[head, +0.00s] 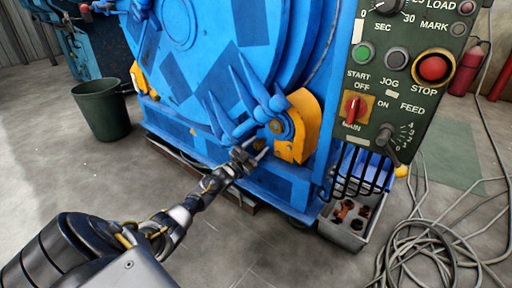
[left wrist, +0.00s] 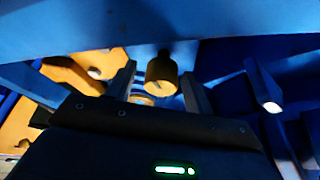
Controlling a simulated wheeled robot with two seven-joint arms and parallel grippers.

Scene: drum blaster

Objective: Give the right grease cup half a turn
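The grease cup is a small brass cylinder (left wrist: 162,74) in the left wrist view, with a slot-like mark on its end. It sits between the two fingers of my left gripper (left wrist: 162,88), with dark gaps showing on both sides. In the head view my left gripper (head: 255,158) is low in front of the blue drum machine (head: 205,70), just below the yellow bearing housing (head: 298,125). I cannot pick out the cup clearly there. The left gripper looks open. My right gripper is in neither view.
Blue spikes and a beam crowd close above the left gripper. A control panel (head: 405,75) hangs at the right. A grey bin of brown parts (head: 348,222) and coiled cables (head: 425,245) lie on the floor. A green bucket (head: 103,108) stands at left.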

